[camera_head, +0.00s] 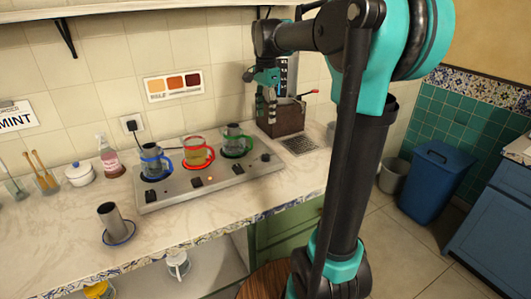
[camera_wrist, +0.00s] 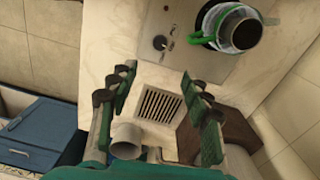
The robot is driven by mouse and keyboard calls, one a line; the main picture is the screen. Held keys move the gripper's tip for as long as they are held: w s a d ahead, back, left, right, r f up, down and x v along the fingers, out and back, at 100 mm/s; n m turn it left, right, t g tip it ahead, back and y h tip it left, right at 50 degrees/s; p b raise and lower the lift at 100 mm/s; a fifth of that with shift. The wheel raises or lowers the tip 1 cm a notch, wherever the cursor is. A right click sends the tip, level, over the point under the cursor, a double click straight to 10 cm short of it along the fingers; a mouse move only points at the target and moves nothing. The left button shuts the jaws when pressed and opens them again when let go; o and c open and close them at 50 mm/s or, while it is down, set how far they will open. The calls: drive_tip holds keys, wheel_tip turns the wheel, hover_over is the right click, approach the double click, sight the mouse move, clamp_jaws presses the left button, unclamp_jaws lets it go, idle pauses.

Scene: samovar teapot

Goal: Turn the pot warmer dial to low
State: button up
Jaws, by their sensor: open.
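The pot warmer is a long grey metal plate (camera_head: 222,181) on the counter. It holds a blue-trimmed pot (camera_head: 155,161), a red-trimmed pot (camera_head: 197,155) and a green-trimmed pot (camera_head: 236,141). A small black dial (camera_head: 265,157) sits at the plate's right end. In the wrist view the dial (camera_wrist: 160,43) lies beyond my fingertips, left of the green-trimmed pot (camera_wrist: 238,30); its setting is too small to read. My gripper (camera_head: 268,98) is open and empty, raised beside the brown box at the back. Its two fingers (camera_wrist: 160,88) are spread wide above the drain grate.
A brown box (camera_head: 281,121) with a red-tipped lever stands behind the drain grate (camera_head: 300,145). A metal cup (camera_head: 109,218) on a blue-rimmed saucer, a white lidded bowl (camera_head: 79,174) and a pink bottle (camera_head: 110,160) are left. The counter front is mostly clear.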

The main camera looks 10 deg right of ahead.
sight(266, 155)
wheel_tip(266, 155, down, 16)
drive_tip(key=shift+f, duration=0.1)
idle(0.4)
drive_tip(key=shift+c, duration=0.6)
clamp_jaws()
drive_tip(key=shift+n, duration=0.5)
drive_tip(key=n, duration=0.5)
drive_tip(key=shift+n, duration=0.3)
drive_tip(key=n, duration=0.5)
drive_tip(key=shift+n, duration=0.4)
